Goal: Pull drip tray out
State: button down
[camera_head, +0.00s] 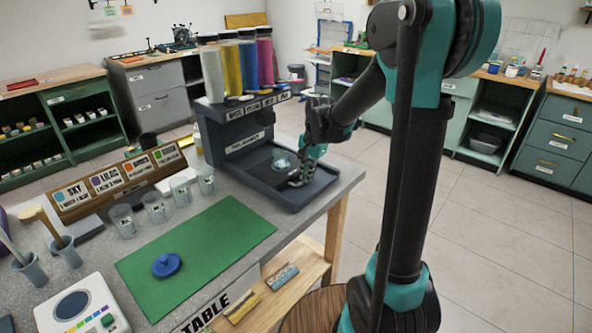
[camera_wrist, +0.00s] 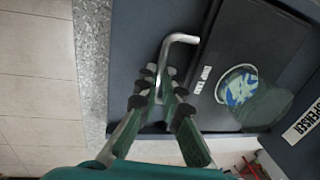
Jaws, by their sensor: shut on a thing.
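The drip tray (camera_wrist: 207,62) is a dark panel with a white label, set in the dark blue base of the paint dispenser (camera_head: 238,138). A pale metal handle (camera_wrist: 180,39) stands at its edge. In the wrist view, my gripper (camera_wrist: 162,85) is shut on the handle's lower part. In the head view, my gripper (camera_head: 300,178) is over the tray area at the dispenser's right, and the handle is hard to make out. A clear cup with blue and white contents (camera_wrist: 238,88) stands on the tray; the cup also shows in the head view (camera_head: 281,163).
The grey table (camera_head: 225,187) ends just right of the dispenser, with open floor beyond. A green mat (camera_head: 205,250) with a blue lid (camera_head: 166,264) lies in front. Several clear cups (camera_head: 155,207) stand left. Colored cylinders (camera_head: 247,62) top the dispenser.

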jog(key=s+d, duration=0.6)
dwell(0.3)
jog(key=c, duration=1.6)
grip_release()
jog(key=shift+c, duration=0.2)
jog(key=shift+r, duration=0.15)
notch_tip(320, 180, up, 12)
jog(key=s+d, duration=0.1)
jog(key=shift+s+d+f, duration=0.2)
jog(key=shift+s+d, duration=0.05)
jog(key=s+d+f+n+t+h, duration=0.1)
jog(key=s+d+f+n+t, duration=0.1)
jog(key=s+f+n, duration=0.6)
jog(key=s+d+f, duration=0.1)
jog(key=s+f, duration=0.6)
jog(key=f, duration=0.2)
jog(key=shift+d+n+t, duration=0.15)
jog(key=shift+n+t, duration=0.25)
